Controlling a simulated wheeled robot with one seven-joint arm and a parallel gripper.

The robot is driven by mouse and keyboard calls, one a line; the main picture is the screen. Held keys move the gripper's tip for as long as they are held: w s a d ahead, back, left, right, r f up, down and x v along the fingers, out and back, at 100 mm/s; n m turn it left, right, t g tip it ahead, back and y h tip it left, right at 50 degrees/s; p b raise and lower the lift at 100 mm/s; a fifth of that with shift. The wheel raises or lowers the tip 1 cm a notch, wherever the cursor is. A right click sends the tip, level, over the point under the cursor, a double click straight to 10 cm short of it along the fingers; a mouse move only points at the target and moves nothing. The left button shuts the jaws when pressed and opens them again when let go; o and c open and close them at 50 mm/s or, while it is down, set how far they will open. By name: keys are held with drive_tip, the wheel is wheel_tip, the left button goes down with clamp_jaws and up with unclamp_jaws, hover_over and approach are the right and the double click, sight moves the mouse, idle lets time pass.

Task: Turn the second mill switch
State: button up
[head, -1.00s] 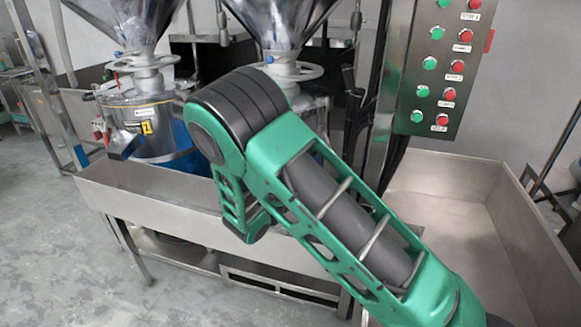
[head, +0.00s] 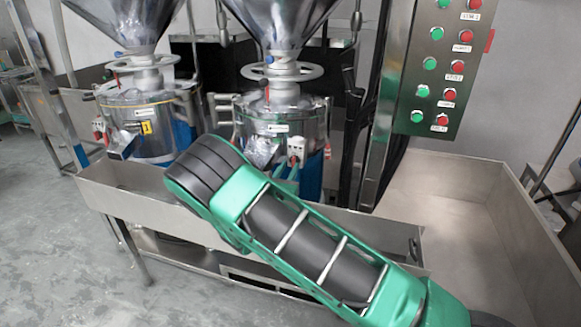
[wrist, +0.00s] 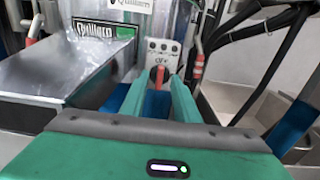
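The second mill (head: 280,125) is the steel drum under the right funnel in the head view. Its small pale switch panel (head: 297,148) sits at its lower front. In the wrist view the panel (wrist: 172,53) shows small buttons and a red and black rotary switch (wrist: 157,75). My gripper (wrist: 159,82) points at the panel with its two green fingers apart, one on each side of the red switch. A gap shows between the fingers and the switch, and I cannot tell whether either touches it. In the head view my arm mostly hides the gripper.
A steel chute (wrist: 65,75) is left of my fingers in the wrist view. Black cables (wrist: 262,25) run at the right. The first mill (head: 150,125) stands left, a steel trough (head: 130,190) in front, and a green-and-red button panel (head: 438,65) at the right.

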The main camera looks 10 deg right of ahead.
sight(293, 162)
drive_tip(key=shift+x, duration=1.55)
clamp_jaws()
